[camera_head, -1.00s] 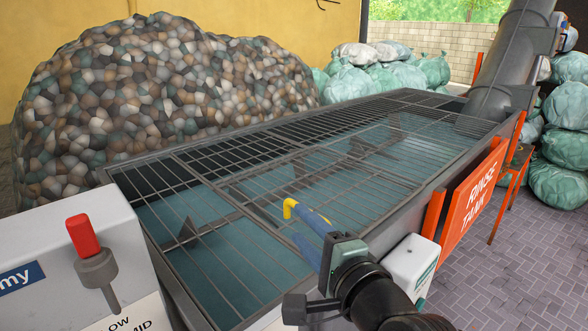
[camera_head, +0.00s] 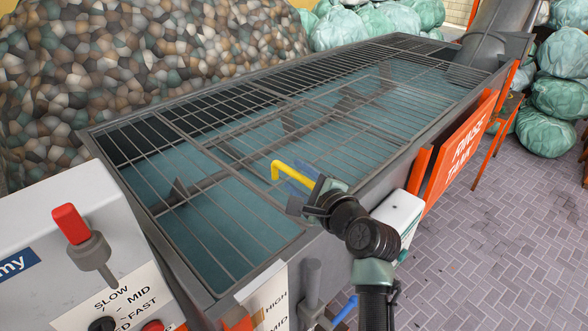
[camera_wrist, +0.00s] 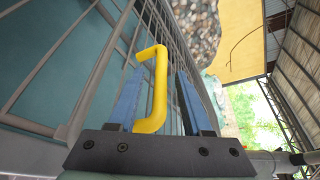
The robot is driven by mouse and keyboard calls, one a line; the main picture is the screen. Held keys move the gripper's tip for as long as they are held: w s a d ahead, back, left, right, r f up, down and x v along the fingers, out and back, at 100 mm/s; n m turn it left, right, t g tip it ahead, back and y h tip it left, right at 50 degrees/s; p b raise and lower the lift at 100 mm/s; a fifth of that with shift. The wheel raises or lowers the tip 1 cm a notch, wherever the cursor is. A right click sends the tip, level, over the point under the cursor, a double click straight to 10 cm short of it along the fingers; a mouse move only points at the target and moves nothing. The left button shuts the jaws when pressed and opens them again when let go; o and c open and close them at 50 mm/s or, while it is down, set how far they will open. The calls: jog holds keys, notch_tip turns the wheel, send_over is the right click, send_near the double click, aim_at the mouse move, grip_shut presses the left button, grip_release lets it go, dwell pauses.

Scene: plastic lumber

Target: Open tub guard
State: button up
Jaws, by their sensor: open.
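The tub guard (camera_head: 226,158) is a grid of grey metal bars lying across the water-filled rinse tank (camera_head: 373,186). It looks closed over the tank. A bent yellow handle (camera_head: 277,168) stands at the guard's near long side. My gripper (camera_head: 290,174) is at the handle, with its blue fingers open. In the wrist view, the yellow handle (camera_wrist: 159,90) lies between the two spread fingers. I cannot tell whether either finger touches it. The near end of the handle is partly hidden by the gripper in the head view.
A control box (camera_head: 62,230) with a red-topped lever stands at the front left. A smaller lever (camera_head: 311,280) is at the tank's near side. An orange "RINSE TANK" sign (camera_head: 462,150) is at the right. Paved floor (camera_head: 470,260) is free at the right. Bagged material (camera_head: 350,22) is behind.

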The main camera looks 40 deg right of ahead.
jog(key=shift+x, duration=1.05)
jog(key=shift+c, duration=0.2)
grip_shut()
dwell(0.6)
